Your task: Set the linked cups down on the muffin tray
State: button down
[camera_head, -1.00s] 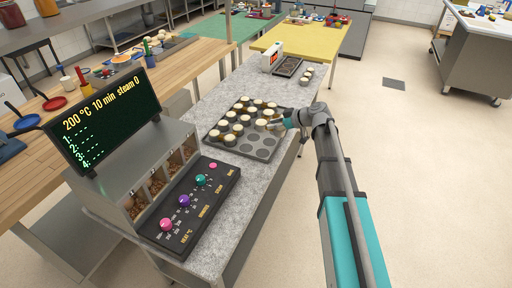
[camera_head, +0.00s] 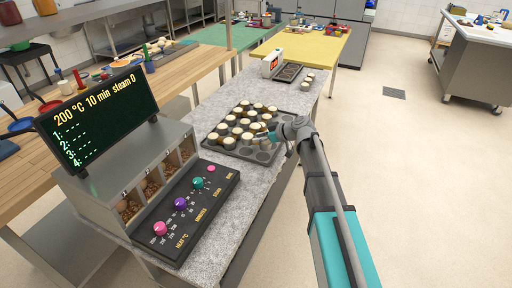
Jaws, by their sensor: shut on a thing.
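The dark muffin tray (camera_head: 243,153) lies on the grey stone counter. Several pale-topped cups stand in it, mostly in its left and far parts. Empty wells show at its near right side. My gripper (camera_head: 268,137) is low over the right part of the tray, reaching in from the right. It is shut on the linked cups (camera_head: 257,127), which are small in view and hard to separate from the cups around them. I cannot tell whether their bottoms touch the tray.
A control panel (camera_head: 190,205) with coloured knobs and a display (camera_head: 97,115) stand at the near left. Several loose cups (camera_head: 307,80) stand farther along the counter beside a smaller dark tray (camera_head: 289,73) and a white device (camera_head: 272,64).

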aim_at(260, 145)
jog(key=shift+a+f+b, duration=0.45)
jog(key=shift+f+b, duration=0.25)
jog(key=shift+b, duration=0.05)
jog(key=shift+f+b, duration=1.3)
jog(key=shift+c, duration=2.2)
grip_release()
jog(key=shift+s+d+r+p, duration=0.2)
jog(key=shift+d+r+p, duration=0.2)
jog(key=shift+d, duration=0.15)
jog(key=p+v, duration=0.5)
jog(key=v, duration=0.5)
jog(key=shift+d, duration=0.4)
